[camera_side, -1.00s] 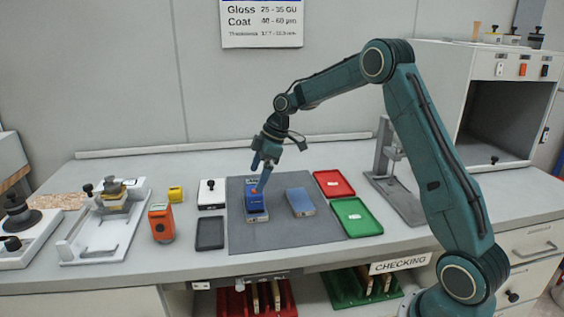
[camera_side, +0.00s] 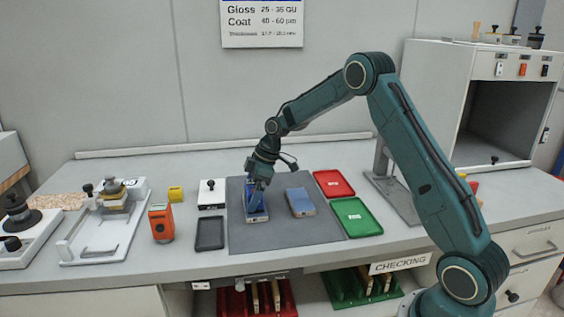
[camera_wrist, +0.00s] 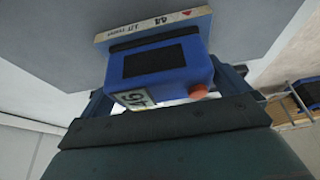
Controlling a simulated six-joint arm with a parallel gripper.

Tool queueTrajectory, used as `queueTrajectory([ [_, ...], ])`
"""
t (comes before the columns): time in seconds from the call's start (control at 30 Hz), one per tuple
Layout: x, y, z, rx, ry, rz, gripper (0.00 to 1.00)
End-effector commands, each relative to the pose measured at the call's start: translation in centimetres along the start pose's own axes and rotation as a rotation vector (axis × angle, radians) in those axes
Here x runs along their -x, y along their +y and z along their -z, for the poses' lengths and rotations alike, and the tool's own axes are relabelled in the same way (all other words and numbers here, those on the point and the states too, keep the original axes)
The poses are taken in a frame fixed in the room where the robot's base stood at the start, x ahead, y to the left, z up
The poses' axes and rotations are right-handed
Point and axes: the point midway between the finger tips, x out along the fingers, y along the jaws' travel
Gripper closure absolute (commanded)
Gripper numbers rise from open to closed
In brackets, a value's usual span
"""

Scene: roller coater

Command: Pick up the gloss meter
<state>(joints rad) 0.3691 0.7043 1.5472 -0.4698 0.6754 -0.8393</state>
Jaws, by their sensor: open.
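The gloss meter (camera_side: 257,206) is a blue box on a pale-edged panel (camera_side: 258,218) lying on the grey mat (camera_side: 280,237). In the wrist view the gloss meter (camera_wrist: 165,66) shows a dark face, a small display and an orange button. My gripper (camera_side: 257,187) is down at the meter in the side view and partly covers it. In the wrist view my open gripper (camera_wrist: 167,84) has one finger at each side of the blue body. I cannot tell whether the fingers touch it.
A second blue panel (camera_side: 300,202) lies on the mat to the right, with a red tray (camera_side: 334,183) and a green tray (camera_side: 357,217) beyond it. A dark tray (camera_side: 210,233), a white block (camera_side: 211,194) and an orange device (camera_side: 161,222) stand to the left.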

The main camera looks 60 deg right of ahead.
Motion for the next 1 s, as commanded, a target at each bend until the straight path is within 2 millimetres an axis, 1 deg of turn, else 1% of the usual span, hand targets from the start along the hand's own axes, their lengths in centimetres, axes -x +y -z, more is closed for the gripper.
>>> queueTrajectory([
  [0.5, -0.16, 0.01, -0.02, 0.0, 0.0, 0.0, 0.0],
  [0.57, -0.15, 0.01, -0.02, 0.0, 0.0, 0.0, 0.1],
  [0.7, -0.15, 0.01, -0.02, 0.0, 0.0, 0.0, 0.37],
  [0.77, -0.08, 0.04, 0.03, 0.001, 0.001, -0.002, 0.47],
  [1.0, -0.02, 0.05, 0.06, 0.001, 0.001, -0.002, 0.47],
])
